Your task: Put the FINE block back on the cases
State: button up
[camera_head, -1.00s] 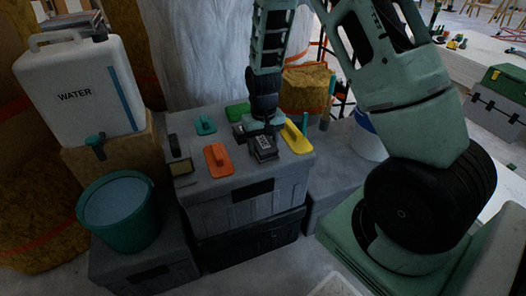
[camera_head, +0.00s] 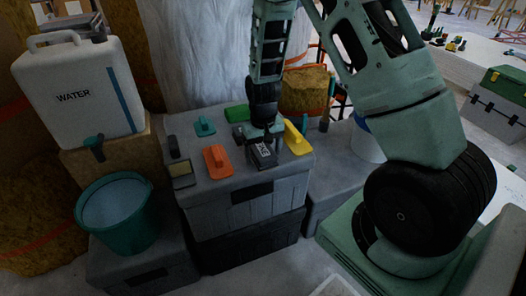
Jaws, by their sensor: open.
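A dark block with a pale printed label (camera_head: 263,155) is at the front right of the grey case top (camera_head: 220,190). The label is too small to read surely, and it may be the FINE block. It appears to rest on the case. My gripper (camera_head: 262,136) is open, pointing down right at the back end of this block. Its fingertips are partly hidden, and I cannot tell whether they touch the block. The grey case is stacked on a black case (camera_head: 245,242).
An orange-handled float (camera_head: 217,161) lies left of the block and a yellow one (camera_head: 296,139) right of it. A teal tool (camera_head: 204,126), a green item (camera_head: 236,113) and a sanding pad (camera_head: 183,175) share the top. A water bucket (camera_head: 118,212) stands left.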

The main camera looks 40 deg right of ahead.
aim_at(263, 150)
notch_tip(263, 150, up, 12)
jog(key=f+p, duration=0.1)
jog(key=p, duration=0.2)
jog(key=s+a+r+n+y, duration=0.1)
jog(key=s+a+r+n, duration=0.3)
jog(key=a, duration=0.5)
jog(key=s+a+r+n, duration=0.2)
jog(key=s+a+r, duration=0.35)
jog(key=a, duration=0.45)
jog(key=s+a+r+n, duration=0.1)
jog(key=s+a+n, duration=0.1)
jog(key=s, duration=0.5)
jog(key=s+a+r+n, duration=0.1)
jog(key=s+a+n, duration=0.2)
jog(key=s, duration=0.4)
jog(key=shift+s+a, duration=0.15)
jog(key=shift+s, duration=0.1)
